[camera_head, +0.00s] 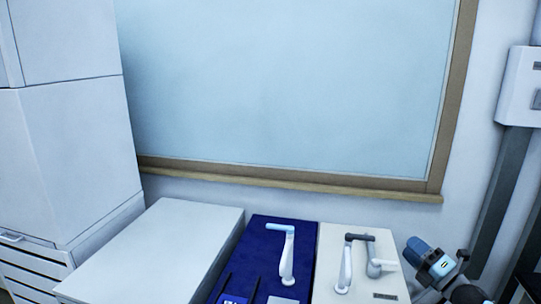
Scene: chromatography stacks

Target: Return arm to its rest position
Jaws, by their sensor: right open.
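My left arm and gripper are not in view.
A white box (160,250), a blue block (262,262) and a cream block (328,245) stand side by side below a framed board (290,80). White and grey levers rise from the two blocks. White cabinets (75,150) stand left; a grey post (503,190) stands right.

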